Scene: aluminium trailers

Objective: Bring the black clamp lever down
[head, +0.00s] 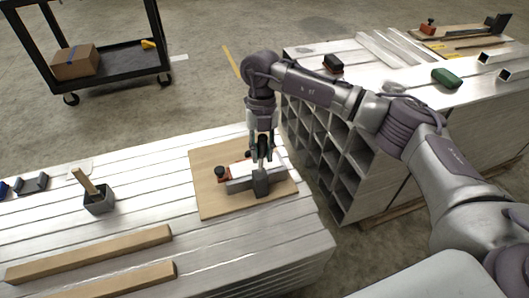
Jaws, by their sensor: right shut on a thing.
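A wooden board (211,199) lies on the near slatted aluminium stack. On it is a clamp fixture with a light grey bar (239,186), a dark grey upright block (261,184) and a red part with a black knob (221,172) at its left. My right gripper (262,160) points down over the fixture, just above the dark block. It is shut on the black clamp lever, which is mostly hidden between its fingers, so the lever's angle is hard to tell. My left gripper is out of view.
A grey cup (99,203) with a wooden handle stands left of the board. Wooden bars (92,254) lie in front. A second aluminium stack (399,80) at right carries a green case (445,78). A black cart (114,57) with a cardboard box (75,63) stands behind.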

